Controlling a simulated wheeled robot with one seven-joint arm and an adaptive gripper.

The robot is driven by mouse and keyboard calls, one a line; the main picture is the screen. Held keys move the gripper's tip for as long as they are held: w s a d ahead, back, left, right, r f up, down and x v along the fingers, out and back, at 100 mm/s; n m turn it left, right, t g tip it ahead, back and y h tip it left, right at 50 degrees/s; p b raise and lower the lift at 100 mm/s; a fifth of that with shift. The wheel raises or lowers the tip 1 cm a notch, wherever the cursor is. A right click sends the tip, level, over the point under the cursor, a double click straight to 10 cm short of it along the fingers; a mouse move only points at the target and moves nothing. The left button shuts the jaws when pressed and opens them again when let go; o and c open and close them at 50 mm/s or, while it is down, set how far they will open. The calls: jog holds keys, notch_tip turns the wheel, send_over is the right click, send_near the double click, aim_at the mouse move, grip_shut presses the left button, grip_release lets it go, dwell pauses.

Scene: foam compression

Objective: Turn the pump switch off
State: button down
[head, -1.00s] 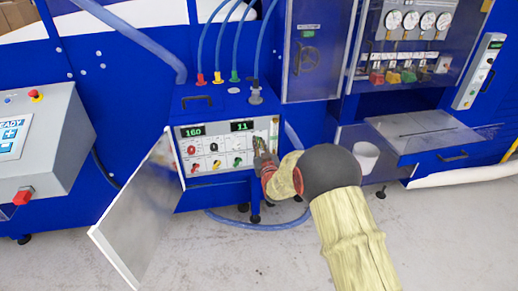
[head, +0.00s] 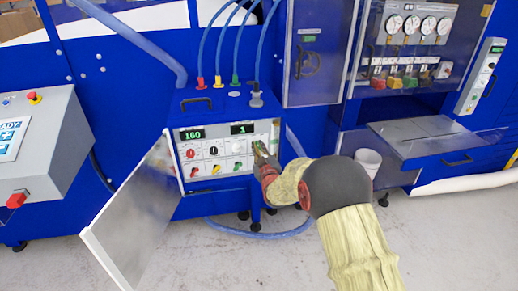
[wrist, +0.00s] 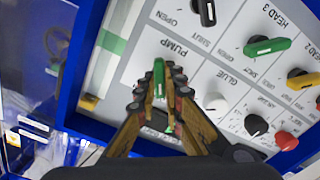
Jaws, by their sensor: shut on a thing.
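The control panel (head: 262,130) is on the front of a blue cabinet in the head view, with its door open. In the wrist view the word PUMP (wrist: 173,47) is printed beside a green switch handle (wrist: 159,76). My gripper (wrist: 159,88) is shut on this green pump switch, with a fingertip on either side of it. In the head view my gripper (head: 259,152) is at the right side of the panel and hides the switch. The left display (head: 192,134) reads 160 and the right display (head: 242,128) reads 1.
Close to my fingers in the wrist view are a white knob (wrist: 215,102), a black knob (wrist: 256,125) and a green knob (wrist: 266,47). The open white door (head: 132,215) stands left of the panel. A white cup (head: 368,161) is at the right.

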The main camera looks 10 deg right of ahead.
jog(key=c, duration=1.9)
grip_release()
jog(key=shift+s, duration=0.1)
jog(key=s, duration=1.1)
jog(key=shift+s, duration=0.4)
